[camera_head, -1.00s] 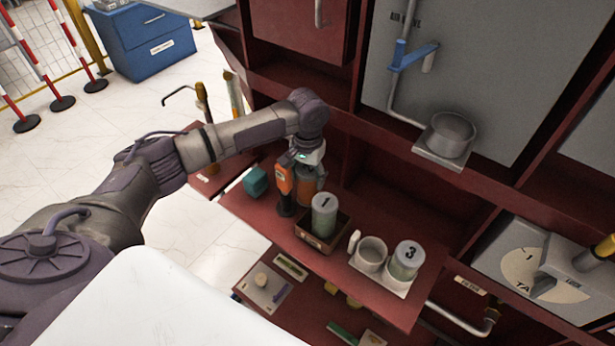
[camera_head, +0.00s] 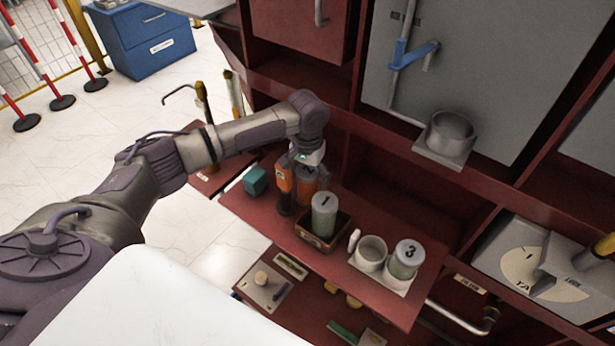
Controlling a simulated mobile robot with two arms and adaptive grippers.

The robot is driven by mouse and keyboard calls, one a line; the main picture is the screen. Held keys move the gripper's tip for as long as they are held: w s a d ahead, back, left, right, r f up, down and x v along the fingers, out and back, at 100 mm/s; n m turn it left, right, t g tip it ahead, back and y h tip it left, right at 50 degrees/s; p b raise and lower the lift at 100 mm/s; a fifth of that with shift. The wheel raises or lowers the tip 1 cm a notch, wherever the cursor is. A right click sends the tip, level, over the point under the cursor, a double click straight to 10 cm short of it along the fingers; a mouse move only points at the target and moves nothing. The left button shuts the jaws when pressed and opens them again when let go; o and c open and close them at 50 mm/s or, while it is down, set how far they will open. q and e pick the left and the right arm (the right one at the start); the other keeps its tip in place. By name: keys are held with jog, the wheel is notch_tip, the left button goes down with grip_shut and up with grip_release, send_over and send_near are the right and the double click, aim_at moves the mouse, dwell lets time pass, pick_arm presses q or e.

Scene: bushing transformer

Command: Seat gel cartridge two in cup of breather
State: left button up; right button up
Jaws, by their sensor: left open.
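The metal cup (camera_head: 450,133), apparently the breather cup, stands on a small bracket under a grey pipe with a blue lever. A grey-green cartridge marked 1 (camera_head: 324,217) stands upright in a brown box. My left gripper (camera_head: 300,175) is open and points down over the shelf, at an orange cylinder (camera_head: 308,187) and an orange-and-black tool (camera_head: 285,190). Its fingertips are partly hidden. My right gripper is not in view.
The items stand on a red shelf (camera_head: 250,205). A teal block (camera_head: 255,181) lies left of the gripper. A lower shelf holds small parts. A grey panel and red cabinet frames rise behind.

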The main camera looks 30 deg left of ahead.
pick_arm(q)
notch_tip(320, 180, up, 11)
jog(key=shift+f, duration=0.15)
jog(key=shift+o, duration=0.5)
jog(key=shift+r, duration=0.6)
jog(key=f+m, duration=0.1)
jog(key=m, duration=0.3)
jog(key=f+m+p, duration=0.1)
jog(key=f+m, duration=0.1)
jog(key=m, duration=0.3)
jog(key=f+m+h, duration=0.1)
jog(key=f+m, duration=0.1)
jog(key=m, duration=0.2)
jog(key=shift+a+t+p, duration=0.2)
jog(key=shift+t+p, duration=0.1)
notch_tip(320, 180, down, 5)
jog(key=shift+w+d+f+p, duration=0.1)
jog(key=shift+d+p, duration=0.05)
jog(key=shift+p, duration=0.35)
grip_shut()
